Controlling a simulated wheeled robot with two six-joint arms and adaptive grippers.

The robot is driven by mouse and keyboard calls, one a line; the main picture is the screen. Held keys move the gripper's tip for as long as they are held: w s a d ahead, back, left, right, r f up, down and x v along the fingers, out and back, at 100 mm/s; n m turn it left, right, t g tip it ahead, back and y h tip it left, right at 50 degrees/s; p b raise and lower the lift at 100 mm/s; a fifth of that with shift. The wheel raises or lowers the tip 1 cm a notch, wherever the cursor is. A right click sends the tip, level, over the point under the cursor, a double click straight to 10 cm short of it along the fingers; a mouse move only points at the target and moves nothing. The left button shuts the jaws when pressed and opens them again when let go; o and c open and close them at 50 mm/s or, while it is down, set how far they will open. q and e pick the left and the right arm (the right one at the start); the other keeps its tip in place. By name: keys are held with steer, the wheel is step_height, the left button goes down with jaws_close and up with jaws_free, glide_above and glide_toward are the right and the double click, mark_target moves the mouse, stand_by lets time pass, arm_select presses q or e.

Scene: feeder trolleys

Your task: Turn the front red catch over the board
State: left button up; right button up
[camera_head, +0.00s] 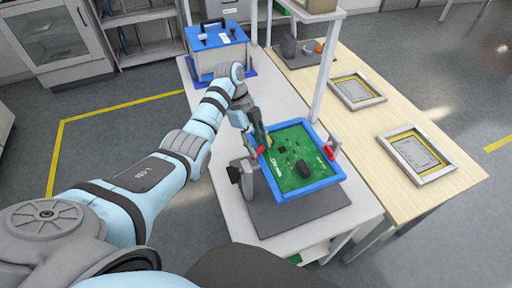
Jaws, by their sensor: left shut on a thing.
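A green circuit board (291,167) lies in a blue frame (320,183), held tilted in a grey stand on a dark base plate (318,206). One red catch (260,150) shows at the frame's left edge, partly covered by my gripper. Another red catch (328,153) is at the right edge, beside a grey post. My left gripper (261,142) reaches in from the upper left and is shut on the left-edge red catch. Its fingertips are small here, and the exact contact is hard to see. My right gripper is not in view.
A white pole (324,85) rises close behind the frame. A blue-lidded box (216,38) stands at the back of the white bench. Two framed boards (357,90) (416,153) lie on the wooden table at right. The bench left of the stand is clear.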

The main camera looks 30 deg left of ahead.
arm_select(q)
steer(key=m+b, duration=0.1)
steer(key=m+g+b, duration=0.1)
steer(key=m, duration=0.1)
steer(key=shift+w+d+f+m+y+b, duration=0.1)
steer(key=shift+d+f+m+y+b, duration=0.05)
steer(key=shift+f+m+y+b, duration=0.2)
steer(key=shift+r+m+g+y+b, duration=0.15)
steer(key=shift+m+g+b, duration=0.15)
steer(key=shift+m+b, duration=0.35)
steer(key=shift+r+m+g+y+b, duration=0.1)
steer(key=shift+m+g+b, duration=0.3)
steer(key=shift+m, duration=0.3)
steer(key=o, duration=1.2)
steer(key=shift+c, duration=0.2)
